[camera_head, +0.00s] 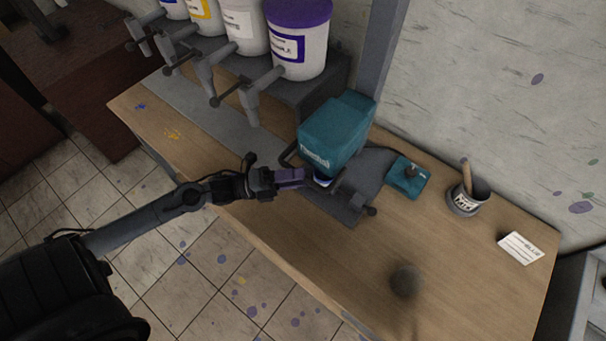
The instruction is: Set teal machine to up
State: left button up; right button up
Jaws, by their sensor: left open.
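The teal machine (338,132) stands on the wooden table with a dark metal frame and bars at its front. A small teal control box (408,178) with a short lever sits to its right; the lever's exact setting is too small to tell. My left gripper (299,178) is at the front of the machine, close to its lower front bars. It is open, and a purple piece shows at its fingers. Whether the fingers touch the machine, I cannot tell. My right gripper is out of view.
White paint buckets (300,45) stand on a dark rack at the back left, with spouts and handles reaching forward. A pot with a brush (464,201) and a white card (520,247) lie right. The table's front right is mostly clear.

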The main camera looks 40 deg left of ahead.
pick_arm(q)
jog(key=shift+x, duration=1.05)
grip_shut()
